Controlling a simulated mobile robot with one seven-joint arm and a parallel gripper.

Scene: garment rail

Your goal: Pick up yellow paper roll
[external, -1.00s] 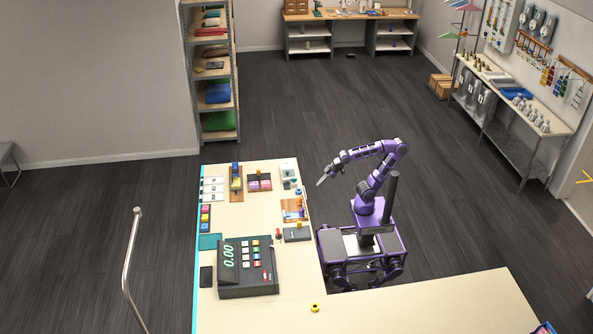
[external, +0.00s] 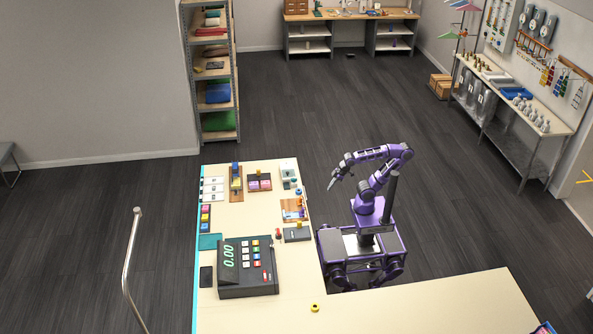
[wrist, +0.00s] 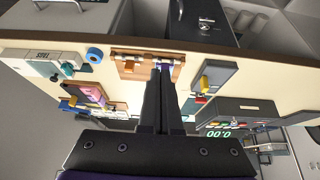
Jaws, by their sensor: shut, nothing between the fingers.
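A small yellow roll (external: 314,307) with a dark centre lies on the cream counter (external: 360,312), near the inner corner of its L shape, in front of the cash register. I do not make it out in the wrist view. My gripper (external: 332,185) is raised beside the counter's right edge, far from the yellow roll, its fingers pointing down and left. In the wrist view my gripper (wrist: 161,70) shows its two dark fingers together, with nothing held.
The cash register (external: 247,266) stands on the counter. A dark box with a yellow part (external: 297,233), a wooden tray (external: 293,210) and a blue roll (wrist: 94,55) are also on it. A metal rail (external: 129,265) stands at left. The floor behind is clear.

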